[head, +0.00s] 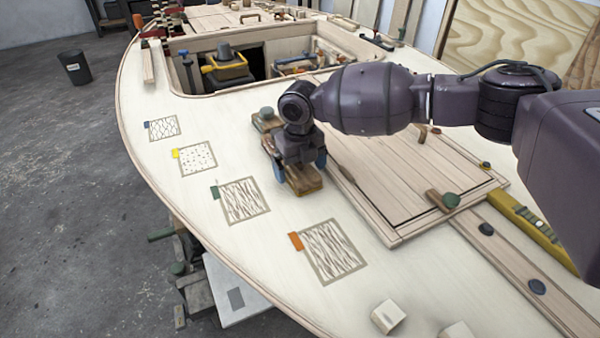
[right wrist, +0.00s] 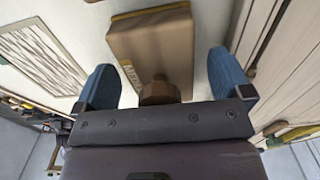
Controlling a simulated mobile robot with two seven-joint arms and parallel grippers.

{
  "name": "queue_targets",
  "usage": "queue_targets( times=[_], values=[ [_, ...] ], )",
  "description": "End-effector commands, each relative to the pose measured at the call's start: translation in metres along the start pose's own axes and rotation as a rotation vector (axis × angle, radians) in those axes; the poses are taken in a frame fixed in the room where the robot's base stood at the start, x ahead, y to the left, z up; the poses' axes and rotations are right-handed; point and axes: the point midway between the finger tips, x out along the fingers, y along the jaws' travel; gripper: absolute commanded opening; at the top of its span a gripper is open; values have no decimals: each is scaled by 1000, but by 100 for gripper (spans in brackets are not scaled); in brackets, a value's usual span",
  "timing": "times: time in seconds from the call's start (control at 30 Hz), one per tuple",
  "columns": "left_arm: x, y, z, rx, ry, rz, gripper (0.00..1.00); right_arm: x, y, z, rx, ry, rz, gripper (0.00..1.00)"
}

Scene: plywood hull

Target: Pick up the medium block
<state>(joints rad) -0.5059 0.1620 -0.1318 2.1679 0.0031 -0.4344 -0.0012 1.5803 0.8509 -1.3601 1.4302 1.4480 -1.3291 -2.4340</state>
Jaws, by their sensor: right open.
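The medium block (head: 305,184) is a brown wooden block lying on the pale plywood deck, beside the planked hatch panel. In the right wrist view the block (right wrist: 152,48) shows a yellow edge, a partly hidden label starting "MED", and a brown knob (right wrist: 158,93). My right gripper (head: 300,167) is over the block, pointing down. Its blue fingers are spread, one on each side of the knob, with a gap visible on both sides. The gripper (right wrist: 162,68) holds nothing. It hides part of the block in the head view. My left gripper is out of view.
Another wooden block with a grey-green knob (head: 267,118) lies just behind. Several patterned squares with coloured tabs, such as the orange-tabbed one (head: 334,251), line the deck's left side. The hatch panel (head: 385,178) lies right. A yellow level (head: 530,222) lies farther right.

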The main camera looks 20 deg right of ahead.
Motion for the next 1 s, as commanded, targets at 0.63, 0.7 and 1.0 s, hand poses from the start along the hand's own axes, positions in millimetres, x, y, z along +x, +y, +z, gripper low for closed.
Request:
queue_targets(
  times=[0.63,0.7,1.0],
  values=[
    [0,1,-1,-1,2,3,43,-1,0,0,0,0,0,38],
    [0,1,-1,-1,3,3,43,-2,0,0,0,-1,0,38],
    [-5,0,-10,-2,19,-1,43,-45,0,1,1,-7,0,38]
  ],
)
